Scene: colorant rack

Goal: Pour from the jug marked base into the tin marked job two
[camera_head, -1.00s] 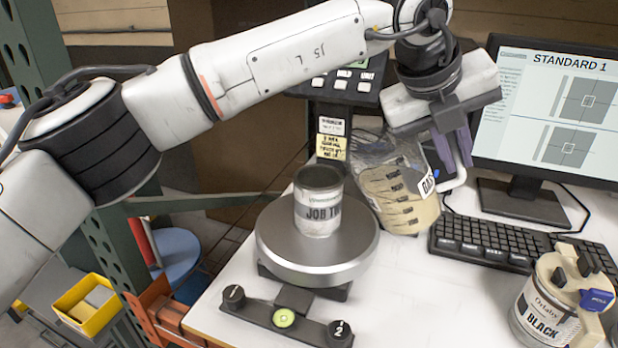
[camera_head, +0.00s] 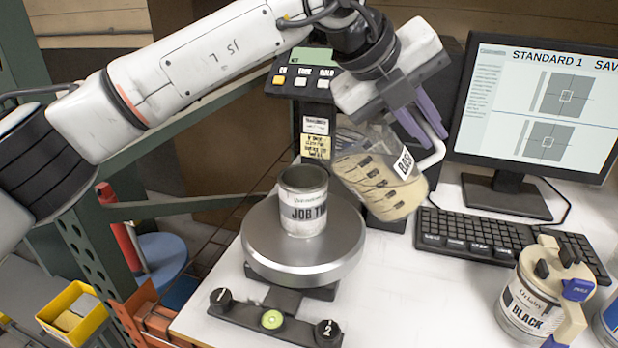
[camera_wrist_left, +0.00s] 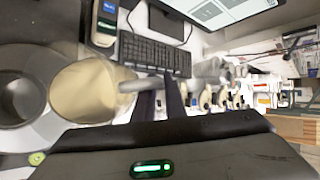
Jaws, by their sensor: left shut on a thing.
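The clear jug (camera_head: 372,190), its label partly reading BASE, holds cream-coloured liquid and is tilted with its mouth toward the left. My left gripper (camera_head: 428,132) is shut on its handle at the right side. The tin marked JOB TWO (camera_head: 303,214), its last letters cut off, stands upright and open on the round scale plate (camera_head: 270,250). The jug is to the right of the tin, its mouth higher than the tin's rim. No stream shows between them. In the left wrist view the jug (camera_wrist_left: 88,92) sits beside the tin (camera_wrist_left: 18,98). My right gripper is not in view.
The scale's display (camera_head: 310,75) stands behind the tin. A keyboard (camera_head: 490,243) and monitor (camera_head: 545,100) are to the right. A BLACK canister (camera_head: 525,305) stands at front right. The white bench between it and the scale is clear.

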